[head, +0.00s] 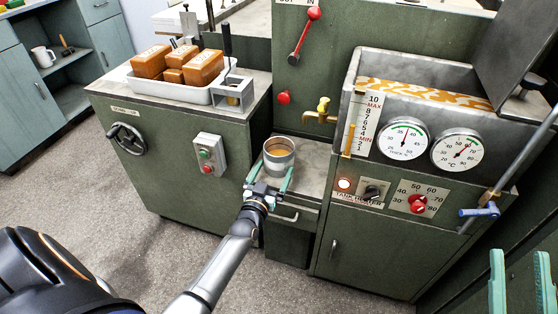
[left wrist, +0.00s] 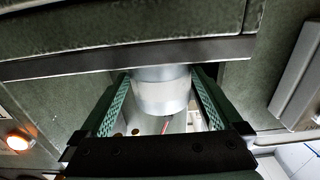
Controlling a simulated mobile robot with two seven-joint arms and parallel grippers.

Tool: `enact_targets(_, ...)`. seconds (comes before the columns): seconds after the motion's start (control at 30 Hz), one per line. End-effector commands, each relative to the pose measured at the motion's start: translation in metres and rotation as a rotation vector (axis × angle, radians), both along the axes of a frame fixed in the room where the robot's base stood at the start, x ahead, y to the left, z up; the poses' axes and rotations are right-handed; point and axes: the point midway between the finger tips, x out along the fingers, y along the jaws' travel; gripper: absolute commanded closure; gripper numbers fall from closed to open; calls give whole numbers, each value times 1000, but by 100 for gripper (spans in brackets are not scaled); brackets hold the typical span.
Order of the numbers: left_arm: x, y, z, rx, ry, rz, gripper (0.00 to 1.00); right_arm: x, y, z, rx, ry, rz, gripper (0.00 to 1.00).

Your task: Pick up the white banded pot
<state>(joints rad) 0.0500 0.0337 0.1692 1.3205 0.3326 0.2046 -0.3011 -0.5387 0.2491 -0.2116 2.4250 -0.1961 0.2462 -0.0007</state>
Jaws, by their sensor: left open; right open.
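The white banded pot (head: 279,152) stands upright on the low metal shelf (head: 310,178) between the two green cabinets, its open top showing a brownish inside. A pale band shows on it in the left wrist view (left wrist: 160,92). My left gripper (head: 272,172) is open, with one finger on each side of the pot. In the left wrist view the pot sits between the fingers (left wrist: 160,78); contact with them cannot be told. My right gripper (head: 519,256) is open and empty at the lower right, away from the pot.
A brass tap (head: 322,112) juts out above the shelf, right of the pot. The tank with gauges (head: 404,138) stands at right. A white tray (head: 215,92) of orange-brown blocks (head: 202,68) is on the left counter. A drawer handle (head: 285,217) is below the shelf.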

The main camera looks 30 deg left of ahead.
Motion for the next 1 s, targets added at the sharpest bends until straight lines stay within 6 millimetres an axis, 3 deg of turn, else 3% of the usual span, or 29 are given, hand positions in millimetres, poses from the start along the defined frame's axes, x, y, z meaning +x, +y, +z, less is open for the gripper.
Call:
enact_targets(0.1, 0, 0, 0, 0, 0, 0, 0, 0, 0, 0, 0, 0, 0, 55)
enact_targets(0.9, 0, 0, 0, 0, 0, 0, 90, 0, 0, -1, 0, 3, 0, 55)
enact_targets(1.0, 0, 0, 2, 1, -5, 0, 93, 0, 0, -1, 0, 3, 0, 55)
